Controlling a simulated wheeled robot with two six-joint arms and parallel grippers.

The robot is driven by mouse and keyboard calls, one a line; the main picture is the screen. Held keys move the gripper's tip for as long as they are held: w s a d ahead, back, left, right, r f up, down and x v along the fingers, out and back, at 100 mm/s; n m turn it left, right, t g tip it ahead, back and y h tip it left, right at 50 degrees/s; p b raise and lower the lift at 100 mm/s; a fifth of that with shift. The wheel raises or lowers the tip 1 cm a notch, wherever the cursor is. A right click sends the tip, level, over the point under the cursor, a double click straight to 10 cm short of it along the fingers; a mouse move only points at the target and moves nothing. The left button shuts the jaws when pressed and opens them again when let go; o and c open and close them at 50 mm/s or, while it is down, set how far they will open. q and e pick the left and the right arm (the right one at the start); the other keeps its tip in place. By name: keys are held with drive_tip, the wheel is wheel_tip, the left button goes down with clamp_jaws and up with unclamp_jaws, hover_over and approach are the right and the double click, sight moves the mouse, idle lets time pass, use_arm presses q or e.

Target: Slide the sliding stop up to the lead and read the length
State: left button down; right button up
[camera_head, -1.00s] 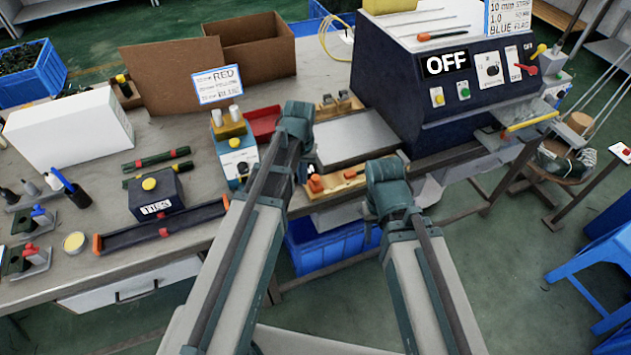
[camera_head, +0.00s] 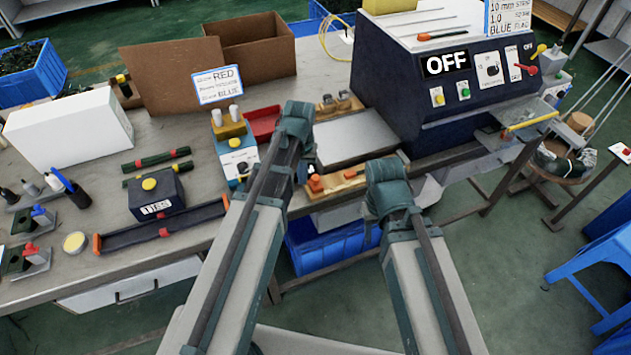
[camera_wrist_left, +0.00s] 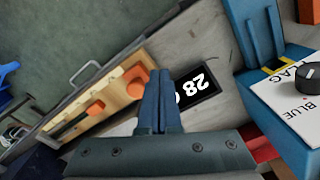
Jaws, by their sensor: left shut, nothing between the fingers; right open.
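The wooden length gauge (camera_head: 343,183) lies at the table's front edge. In the left wrist view the gauge (camera_wrist_left: 125,88) carries two orange blocks, one near its upper right end (camera_wrist_left: 136,80) and one further down (camera_wrist_left: 95,108); I cannot tell which is the sliding stop. A black display (camera_wrist_left: 197,88) beside it shows "28" upside down, its other digits hidden by my fingers. I cannot make out the lead. My left gripper (camera_wrist_left: 160,98) is shut and empty, its fingertips close to the upper orange block. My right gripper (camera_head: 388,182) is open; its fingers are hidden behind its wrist.
A blue device with a knob (camera_head: 237,155) stands left of my left gripper. A dark machine reading "OFF" (camera_head: 450,95) stands at the back right. A grey plate (camera_head: 345,138) lies behind the gauge, and a blue crate (camera_head: 330,245) sits below the table edge.

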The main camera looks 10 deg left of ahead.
use_arm(q)
drive_tip(key=shift+f, duration=0.2)
drive_tip(key=shift+f+b, duration=1.45)
drive_tip(key=shift+b, duration=0.2)
drive_tip(key=shift+w+d, duration=0.85)
drive_tip(key=shift+d, duration=0.45)
drive_tip(key=shift+w+d, duration=0.9)
drive_tip(key=shift+d, duration=0.35)
drive_tip(key=shift+w+d, duration=0.85)
drive_tip(key=shift+d, duration=0.45)
drive_tip(key=shift+s+a, duration=0.1)
drive_tip(key=shift+a, duration=0.05)
drive_tip(key=shift+s+a, duration=0.25)
drive_tip(key=shift+a, duration=0.2)
